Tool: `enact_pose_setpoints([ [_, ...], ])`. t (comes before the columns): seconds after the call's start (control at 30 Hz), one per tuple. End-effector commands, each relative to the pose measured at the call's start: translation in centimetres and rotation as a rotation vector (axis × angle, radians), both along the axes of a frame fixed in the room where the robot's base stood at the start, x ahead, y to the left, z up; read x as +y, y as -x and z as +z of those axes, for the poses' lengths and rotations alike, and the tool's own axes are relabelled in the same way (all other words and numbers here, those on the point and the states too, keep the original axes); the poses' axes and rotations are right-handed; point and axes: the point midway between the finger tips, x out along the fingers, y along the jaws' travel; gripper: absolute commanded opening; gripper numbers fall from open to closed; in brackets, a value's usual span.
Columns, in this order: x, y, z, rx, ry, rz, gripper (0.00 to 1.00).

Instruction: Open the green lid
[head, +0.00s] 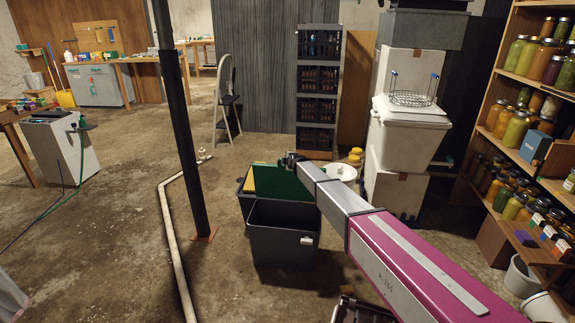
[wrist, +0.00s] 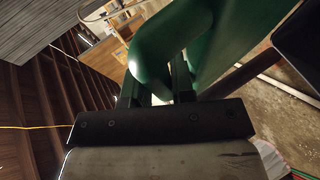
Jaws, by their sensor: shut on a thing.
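The green lid (head: 277,182) shows in the head view at a dark bin (head: 243,200) in the middle of the floor, partly hidden behind my arm. I cannot tell how far it is tilted. In the wrist view the green lid (wrist: 230,45) fills the upper right, with a thick curved green handle (wrist: 150,50) in front of it. My gripper (head: 290,159) is at the lid's upper edge. In the wrist view my gripper (wrist: 157,82) is shut on the handle, with one finger on each side of it.
A grey open bin (head: 283,240) stands in front of the lidded one. A yellow panel (head: 248,178) shows at the green lid's left. A dark post (head: 180,120) stands to the left. White stacked boxes (head: 405,135) and jar shelves (head: 525,110) are on the right. The left floor is mostly free.

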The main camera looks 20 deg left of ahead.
Motion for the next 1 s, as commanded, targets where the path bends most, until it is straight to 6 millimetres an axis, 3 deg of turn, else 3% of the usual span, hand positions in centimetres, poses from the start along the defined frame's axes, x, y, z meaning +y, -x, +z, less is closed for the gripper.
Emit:
enact_pose_setpoints([
  [0.5, -0.03, -0.47, 0.12, -0.003, 0.000, -0.001, 0.00],
  [0.53, -0.03, -0.47, 0.12, -0.003, 0.000, -0.001, 0.30],
  [0.6, -0.02, -0.45, 0.11, -0.002, 0.000, -0.001, 0.48],
  [1.0, 0.00, -0.35, -0.21, 0.004, 0.003, 0.000, 0.48],
])
